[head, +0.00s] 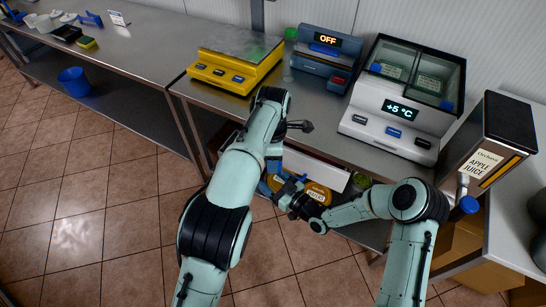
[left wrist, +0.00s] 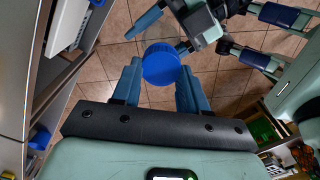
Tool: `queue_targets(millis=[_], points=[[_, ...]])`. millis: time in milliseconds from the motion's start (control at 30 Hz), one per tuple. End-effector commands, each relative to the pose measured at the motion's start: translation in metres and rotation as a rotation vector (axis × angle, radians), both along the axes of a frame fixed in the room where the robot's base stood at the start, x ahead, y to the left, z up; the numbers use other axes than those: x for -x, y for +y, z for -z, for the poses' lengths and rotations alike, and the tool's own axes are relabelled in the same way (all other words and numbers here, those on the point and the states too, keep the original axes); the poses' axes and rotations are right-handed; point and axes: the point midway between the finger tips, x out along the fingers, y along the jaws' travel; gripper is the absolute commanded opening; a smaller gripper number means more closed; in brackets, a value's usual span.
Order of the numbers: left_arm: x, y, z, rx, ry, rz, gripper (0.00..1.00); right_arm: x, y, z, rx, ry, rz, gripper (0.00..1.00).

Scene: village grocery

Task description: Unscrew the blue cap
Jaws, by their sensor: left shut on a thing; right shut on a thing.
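The blue cap (left wrist: 161,64), round with a ribbed side, sits between the two blue fingers of my left gripper (left wrist: 158,88) in the left wrist view. The fingers are shut on it from both sides. In the head view my left gripper (head: 273,180) points down in front of the counter, and the cap cannot be told apart from the blue fingers. My right gripper (head: 292,194) comes in from the right, close to the left one.
An orange labelled item (head: 316,192) shows beside the grippers, partly covered. An apple juice dispenser (head: 490,140) stands right. Tiled floor lies open at left.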

Motion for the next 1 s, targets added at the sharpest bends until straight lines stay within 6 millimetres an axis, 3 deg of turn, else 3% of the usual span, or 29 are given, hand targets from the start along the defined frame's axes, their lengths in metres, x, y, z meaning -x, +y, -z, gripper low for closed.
queue_targets(millis=[200, 367, 1000], points=[[0.0030, -0.0072, -0.0014, 0.009, -0.004, -0.461, 0.07, 0.0020, 0.0044, -0.0005, 0.001, -0.001, -0.011, 0.00], [0.0042, -0.0087, -0.0014, 0.010, -0.002, -0.666, 0.07, 0.0020, 0.0046, -0.0006, 0.001, -0.001, -0.012, 0.00], [0.0039, -0.0079, -0.0015, 0.009, -0.003, -0.678, 0.07, 0.0018, 0.0048, -0.0010, 0.002, -0.003, -0.012, 0.00]])
